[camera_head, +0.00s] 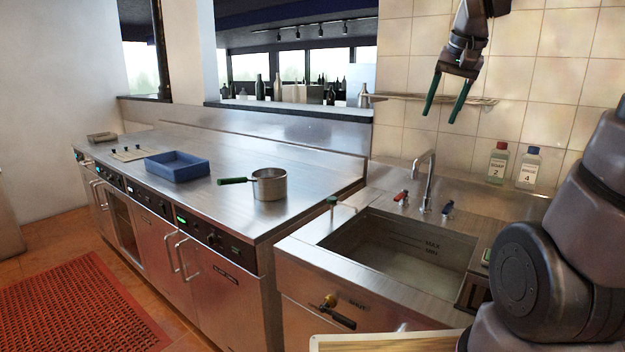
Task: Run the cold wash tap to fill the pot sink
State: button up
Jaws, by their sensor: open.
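The pot sink (345,243) is a steel basin at the right, with MAX and MIN marks on its inner wall. I cannot tell whether it holds water. A curved steel spout (428,180) stands behind it, and no stream shows from it. A red-marked tap handle (401,197) is left of the spout, and a blue-marked tap handle (447,208) is right of it. My gripper (446,112) hangs above and behind the sink, in front of the tiled wall. Its green-lined fingers are apart and empty, well above the taps.
Soap bottles (497,163) stand on the ledge behind the sink, right of the spout. A wall shelf (435,98) is near my gripper. A pot (269,184) and a blue tray (176,166) sit on the left counter. A yellow-and-red valve (329,301) is on the sink front.

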jog(key=s+a+t+y, duration=0.1)
jog(key=s+a+t, duration=0.1)
jog(key=s, duration=1)
jog(key=shift+s+a+n, duration=0.4)
jog(key=shift+a, duration=0.45)
jog(key=shift+s+a, duration=0.1)
jog(key=shift+s, duration=0.25)
jog(key=c, duration=0.4)
jog(key=shift+s+f, duration=0.1)
grip_shut()
jog(key=n+g+y, duration=0.1)
jog(key=n+g, duration=0.4)
jog(key=n, duration=1)
send_over(448, 208)
jog(key=w+a, duration=0.2)
jog(key=a, duration=0.1)
notch_tip(448, 208, down, 24)
jog(key=x, duration=0.9)
jog(key=shift+w+d+f, duration=0.1)
jog(key=shift+w+f, duration=0.1)
jog(key=shift+f, duration=0.2)
jog(key=shift+s+d+r+t, duration=0.1)
jog(key=shift+s+d+t, duration=0.05)
jog(key=shift+s+d, duration=0.4)
jog(key=shift+s+d+r+t, duration=0.15)
jog(key=shift+s+d, duration=0.2)
jog(key=shift+d, duration=0.3)
jog(key=shift+s+d+f, duration=0.1)
jog(key=shift+s+d, duration=0.2)
jog(key=shift+d, duration=0.1)
